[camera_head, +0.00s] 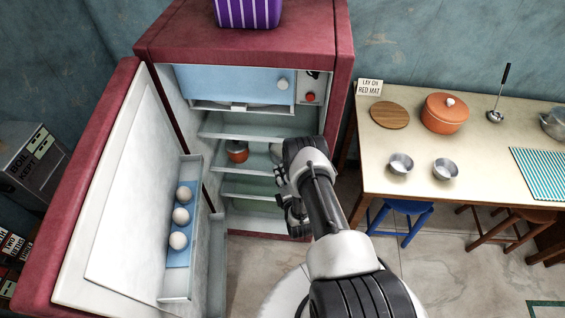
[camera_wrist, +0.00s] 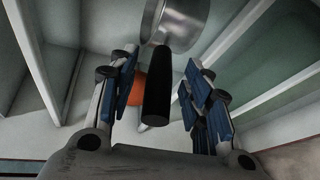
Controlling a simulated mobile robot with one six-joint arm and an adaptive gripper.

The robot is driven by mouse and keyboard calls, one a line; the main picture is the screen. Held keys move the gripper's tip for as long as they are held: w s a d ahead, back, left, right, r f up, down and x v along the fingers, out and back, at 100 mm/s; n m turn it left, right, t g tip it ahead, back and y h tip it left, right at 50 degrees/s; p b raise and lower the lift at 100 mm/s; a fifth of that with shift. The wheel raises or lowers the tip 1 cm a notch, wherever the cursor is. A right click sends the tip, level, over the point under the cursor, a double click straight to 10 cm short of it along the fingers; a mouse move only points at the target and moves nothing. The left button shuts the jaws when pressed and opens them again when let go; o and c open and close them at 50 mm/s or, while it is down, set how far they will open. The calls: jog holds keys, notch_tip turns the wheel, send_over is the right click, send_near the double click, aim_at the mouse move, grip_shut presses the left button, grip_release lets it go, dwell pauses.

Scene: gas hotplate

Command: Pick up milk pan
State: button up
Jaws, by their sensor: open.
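The milk pan (camera_wrist: 184,20) shows at the top of the wrist view as a shiny metal pan with a black handle (camera_wrist: 157,95) pointing toward my wrist. My gripper (camera_wrist: 160,75) is open, with one blue-padded finger on each side of the handle. I see no finger closed on the handle. In the head view my gripper (camera_head: 280,163) reaches into the open fridge at shelf height. My arm hides most of that spot there, so the pan is hard to make out.
The open fridge door (camera_head: 120,190) with white eggs stands left. A table (camera_head: 480,175) with cookware stands right.

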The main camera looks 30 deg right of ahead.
jog(key=shift+w+f, duration=0.15)
jog(key=shift+w, duration=0.3)
grip_shut()
dwell(0.3)
dwell(0.5)
jog(key=shift+d+r, duration=0.1)
jog(key=shift+r, duration=0.1)
